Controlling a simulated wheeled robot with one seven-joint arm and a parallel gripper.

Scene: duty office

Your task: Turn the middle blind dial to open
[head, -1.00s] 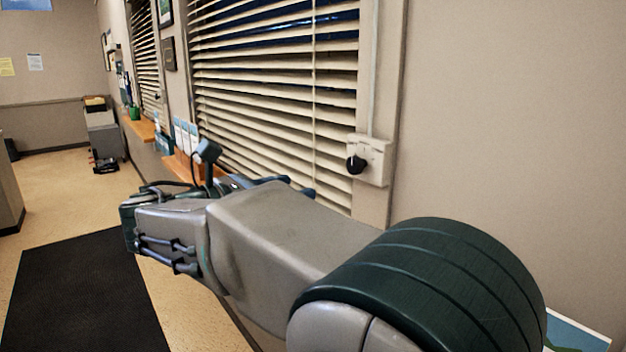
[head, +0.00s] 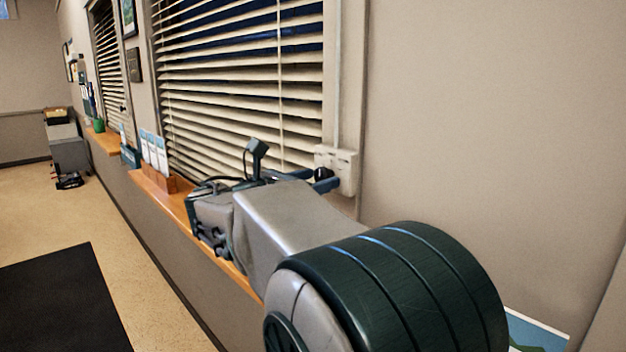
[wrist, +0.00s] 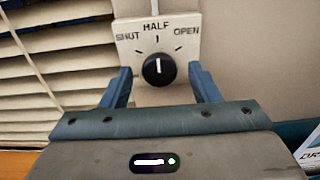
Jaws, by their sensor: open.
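A white dial box (wrist: 190,22) marked SHUT, HALF and OPEN is on the wall at the right edge of the near blind; it also shows in the head view (head: 347,168). Its round black dial (wrist: 159,70) has a white pointer line standing upright, toward HALF. My gripper (wrist: 160,78) is open and faces the box, with one blue finger on each side of the dial in the wrist view. No finger visibly touches the dial. In the head view the dial (head: 322,173) is partly hidden by my gripper's fingers.
The near blind (head: 235,85) is left of the box, above a wooden sill (head: 160,183) with a leaflet rack (head: 155,152). A second blind (head: 110,70) is farther along the wall. Bare wall lies right of the box. A dark mat (head: 60,300) lies on the floor.

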